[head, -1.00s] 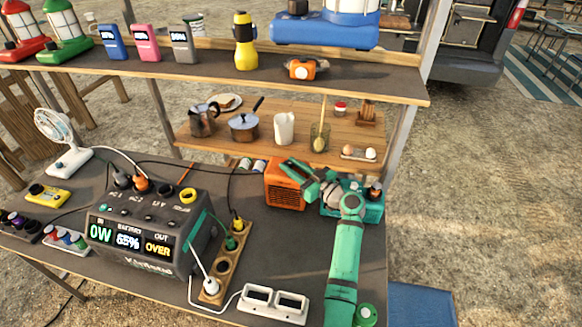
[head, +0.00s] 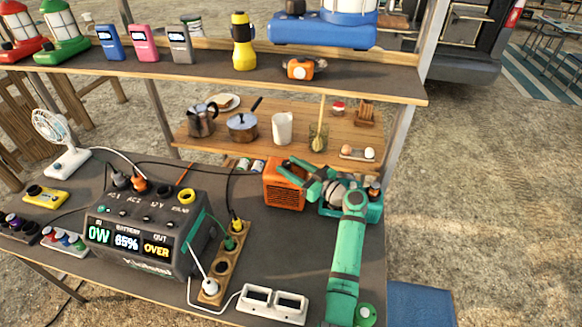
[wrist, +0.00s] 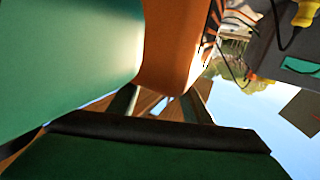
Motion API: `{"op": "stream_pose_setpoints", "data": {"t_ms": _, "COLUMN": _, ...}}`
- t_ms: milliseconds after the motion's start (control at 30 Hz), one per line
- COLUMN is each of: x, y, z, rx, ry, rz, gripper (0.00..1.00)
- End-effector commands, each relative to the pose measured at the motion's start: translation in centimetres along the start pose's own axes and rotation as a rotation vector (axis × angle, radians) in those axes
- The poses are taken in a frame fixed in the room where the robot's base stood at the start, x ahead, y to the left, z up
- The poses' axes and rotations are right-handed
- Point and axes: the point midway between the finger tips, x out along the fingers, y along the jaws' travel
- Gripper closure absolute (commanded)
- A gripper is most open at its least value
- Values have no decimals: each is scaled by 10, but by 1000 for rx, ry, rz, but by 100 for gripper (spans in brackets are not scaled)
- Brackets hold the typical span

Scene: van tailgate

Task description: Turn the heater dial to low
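The orange heater (head: 284,188) stands on the dark table, its slatted grille facing front-left. My gripper (head: 294,163) is at the heater's upper right edge, close over its top; I cannot tell whether it touches. The heater's dial cannot be made out in either view. In the wrist view an orange surface (wrist: 172,45), likely the heater's side, fills the upper middle. Whether the fingers are open or shut does not show clearly.
A teal box (head: 372,208) stands right of the heater, partly behind my arm. The power station (head: 150,235), showing OVER, and a socket strip (head: 222,268) lie to the left. A white twin socket (head: 273,302) is at the front. A shelf (head: 230,80) overhangs the back.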

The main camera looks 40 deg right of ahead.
Motion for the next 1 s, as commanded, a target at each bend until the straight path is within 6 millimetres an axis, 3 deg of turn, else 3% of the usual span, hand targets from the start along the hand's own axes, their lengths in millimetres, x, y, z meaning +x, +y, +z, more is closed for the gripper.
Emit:
{"op": "stream_pose_setpoints", "data": {"t_ms": 167, "x": 1, "y": 0, "z": -6, "rx": -2, "ry": 2, "rz": -1, "gripper": 56}}
{"op": "stream_pose_setpoints", "data": {"t_ms": 367, "x": -1, "y": 1, "z": -34, "rx": -5, "ry": 2, "rz": 2, "gripper": 56}}
{"op": "stream_pose_setpoints", "data": {"t_ms": 767, "x": -37, "y": -36, "z": -91, "rx": -4, "ry": 1, "rz": 1, "gripper": 56}}
{"op": "stream_pose_setpoints", "data": {"t_ms": 1000, "x": -67, "y": -67, "z": -109, "rx": -2, "ry": 1, "rz": 2, "gripper": 56}}
